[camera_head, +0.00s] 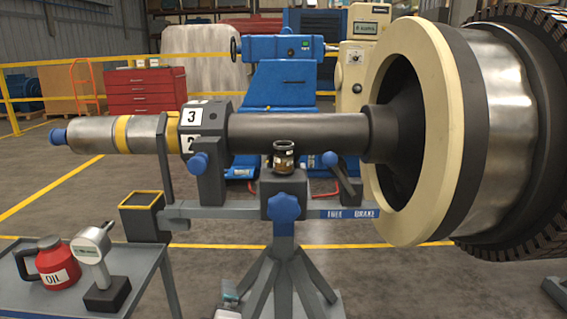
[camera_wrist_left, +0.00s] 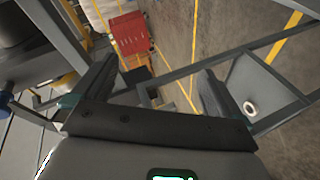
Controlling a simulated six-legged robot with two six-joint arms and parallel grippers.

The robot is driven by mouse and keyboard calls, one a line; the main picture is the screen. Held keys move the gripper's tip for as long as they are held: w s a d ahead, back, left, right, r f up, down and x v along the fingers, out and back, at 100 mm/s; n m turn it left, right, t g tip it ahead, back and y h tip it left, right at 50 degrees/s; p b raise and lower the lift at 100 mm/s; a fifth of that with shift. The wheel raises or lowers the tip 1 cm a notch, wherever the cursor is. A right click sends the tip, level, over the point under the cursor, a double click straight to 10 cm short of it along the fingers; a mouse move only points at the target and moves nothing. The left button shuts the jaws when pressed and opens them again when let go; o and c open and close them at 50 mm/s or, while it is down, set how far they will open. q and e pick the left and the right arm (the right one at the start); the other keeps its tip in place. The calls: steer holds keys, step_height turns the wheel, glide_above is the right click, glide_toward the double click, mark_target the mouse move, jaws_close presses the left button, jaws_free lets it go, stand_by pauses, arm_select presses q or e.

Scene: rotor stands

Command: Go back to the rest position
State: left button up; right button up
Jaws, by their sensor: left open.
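In the head view a large rotor (camera_head: 300,133) lies level on a grey stand (camera_head: 284,240). Its dark shaft runs left to a metal end with yellow bands and a blue tip (camera_head: 58,136). A wide cream-rimmed drum (camera_head: 437,130) is at its right end. My left gripper (camera_wrist_left: 156,70) shows in the left wrist view with its two dark fingers wide apart and nothing between them. I cannot make it out clearly in the head view. My right gripper is in neither view.
A grey cart (camera_head: 150,262) at lower left carries a red oil can (camera_head: 56,268) and a grey handheld tool (camera_head: 96,258). A red cabinet (camera_head: 146,92) and blue machine (camera_head: 283,85) stand behind. Open floor lies between.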

arm_select(q)
steer(key=s+a+f+m+g+h, duration=0.1)
steer(key=s+a+f+g, duration=0.15)
steer(key=f, duration=0.45)
steer(key=s+a+f+m+g, duration=0.1)
steer(key=a+f, duration=0.2)
steer(key=f, duration=0.4)
steer(key=s+d+f+m+g+h, duration=0.2)
steer(key=s+f+m+g+h, duration=0.3)
steer(key=s+f, duration=1.1)
steer(key=s+d+m+g+h, duration=0.2)
steer(key=s+d+m+g, duration=0.3)
steer(key=s+m, duration=0.3)
step_height(320, 180, up, 24)
steer(key=p, duration=2.4)
steer(key=shift+s+n+p, duration=0.25)
steer(key=shift+n+p, duration=0.15)
steer(key=shift+f, duration=0.1)
